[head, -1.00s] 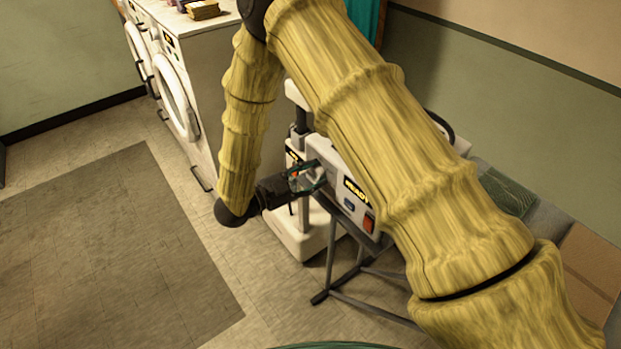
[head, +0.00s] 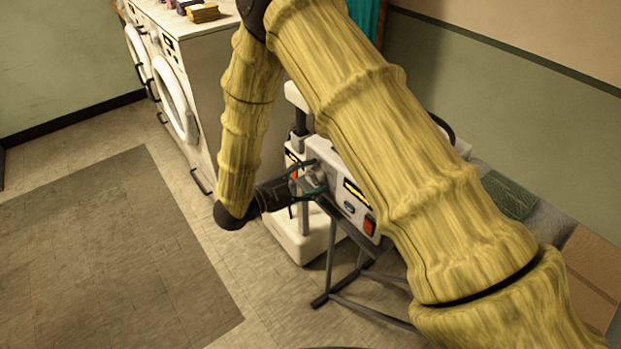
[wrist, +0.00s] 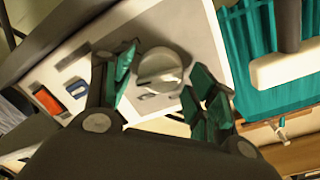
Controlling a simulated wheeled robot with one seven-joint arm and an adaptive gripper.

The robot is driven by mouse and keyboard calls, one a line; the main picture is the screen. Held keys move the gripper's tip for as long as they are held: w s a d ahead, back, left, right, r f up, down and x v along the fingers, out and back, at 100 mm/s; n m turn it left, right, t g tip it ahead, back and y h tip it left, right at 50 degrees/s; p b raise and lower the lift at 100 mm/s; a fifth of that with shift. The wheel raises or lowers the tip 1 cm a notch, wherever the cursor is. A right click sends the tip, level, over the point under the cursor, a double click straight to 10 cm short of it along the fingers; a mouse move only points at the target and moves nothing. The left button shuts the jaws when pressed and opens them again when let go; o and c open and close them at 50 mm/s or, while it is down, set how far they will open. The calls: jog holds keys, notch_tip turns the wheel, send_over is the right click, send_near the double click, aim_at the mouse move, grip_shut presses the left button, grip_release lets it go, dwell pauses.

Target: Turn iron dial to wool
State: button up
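The iron dial (wrist: 160,70) is a round silver knob with a raised ridge, on the pale front panel of the iron unit (head: 330,155). In the wrist view its ridge lies nearly level across the picture. My gripper (wrist: 164,75) is open, with one green-padded finger on each side of the dial. Small gaps show between the pads and the knob. In the head view my gripper (head: 307,180) is at the left end of the panel, and its fingers partly cover the dial. The dial's setting labels are not readable.
An orange-red switch (wrist: 47,101) and a blue button (wrist: 76,88) sit on the same panel. White washers (head: 185,85) stand at the back left. A white-based stand (head: 300,240) is beside the panel. A teal curtain (wrist: 245,60) hangs nearby. The floor at left is clear.

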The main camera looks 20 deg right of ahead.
dwell(0.3)
jog(key=f+v, duration=0.1)
jog(key=v, duration=1.1)
jog(key=shift+r, duration=0.4)
jog(key=s+d+f+n+t+y+p, duration=0.1)
jog(key=s+d+f+n+t+y, duration=0.1)
jog(key=d+f+n+y, duration=0.6)
jog(key=s+d+f+n+t+y+p, duration=0.1)
jog(key=d+f+n+y, duration=0.15)
jog(key=f+n, duration=0.6)
jog(key=s+d+f+n+g+y, duration=0.1)
jog(key=s+f+n+g+y, duration=0.1)
jog(key=s, duration=0.8)
jog(key=s+d+f+n+g+y, duration=0.2)
jog(key=s+f+g, duration=0.1)
jog(key=s, duration=0.7)
jog(key=s+d+f+n+g+y, duration=0.1)
jog(key=s+f, duration=0.4)
jog(key=s, duration=0.5)
jog(key=shift+d+n+g+y+p, duration=0.15)
jog(key=shift+n+g+y+p, duration=0.35)
jog(key=shift+n+g, duration=0.4)
jog(key=shift+w+f, duration=0.1)
